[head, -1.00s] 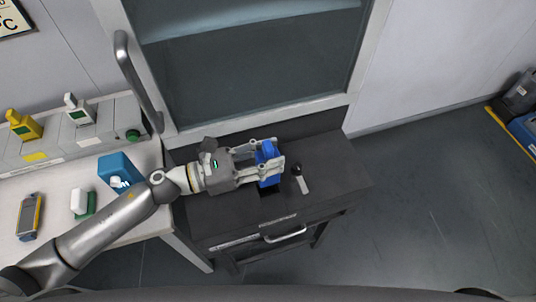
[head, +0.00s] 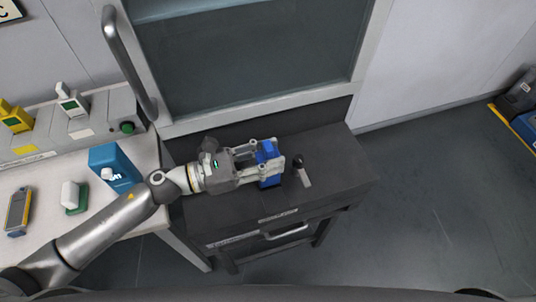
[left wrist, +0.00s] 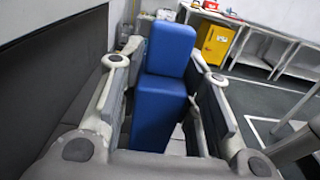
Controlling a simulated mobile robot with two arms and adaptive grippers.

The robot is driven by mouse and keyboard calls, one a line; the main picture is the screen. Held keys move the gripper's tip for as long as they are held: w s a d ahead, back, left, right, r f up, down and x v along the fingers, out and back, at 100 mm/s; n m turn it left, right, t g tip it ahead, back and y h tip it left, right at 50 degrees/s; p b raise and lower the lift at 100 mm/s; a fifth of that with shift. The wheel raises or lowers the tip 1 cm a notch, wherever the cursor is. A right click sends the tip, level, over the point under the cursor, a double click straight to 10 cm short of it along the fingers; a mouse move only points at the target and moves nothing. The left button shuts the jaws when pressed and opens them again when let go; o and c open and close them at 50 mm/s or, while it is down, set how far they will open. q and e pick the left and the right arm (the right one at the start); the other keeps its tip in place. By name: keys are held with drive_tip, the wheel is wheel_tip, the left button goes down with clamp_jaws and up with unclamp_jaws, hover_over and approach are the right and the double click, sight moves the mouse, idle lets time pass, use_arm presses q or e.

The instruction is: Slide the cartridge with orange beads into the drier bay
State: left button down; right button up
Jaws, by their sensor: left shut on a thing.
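My left gripper (head: 268,162) is shut on a blue block-shaped cartridge (head: 268,151), over the top of the dark cabinet (head: 345,170). No orange beads show on the sides I see. The drier bay's opening is hidden under the gripper and cartridge, so I cannot tell whether the cartridge's lower end is inside it. My right gripper is not in view.
A black-knobbed lever (head: 300,168) stands on the cabinet just right of the cartridge. A drawer handle (head: 285,231) is on the cabinet's front. The white table (head: 130,222) at left holds a blue box (head: 112,165), a green-and-white piece (head: 72,197) and a yellow-grey handheld device (head: 17,212).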

use_arm(q)
drive_tip(key=shift+b, duration=0.3)
idle(0.5)
idle(0.4)
drive_tip(key=shift+f+b, duration=0.15)
drive_tip(key=shift+b, duration=0.15)
idle(0.4)
drive_tip(key=shift+f+b, duration=0.3)
drive_tip(key=shift+f, duration=0.05)
drive_tip(key=shift+f+b, duration=1.95)
drive_tip(key=shift+b, duration=0.05)
drive_tip(key=shift+f, duration=0.1)
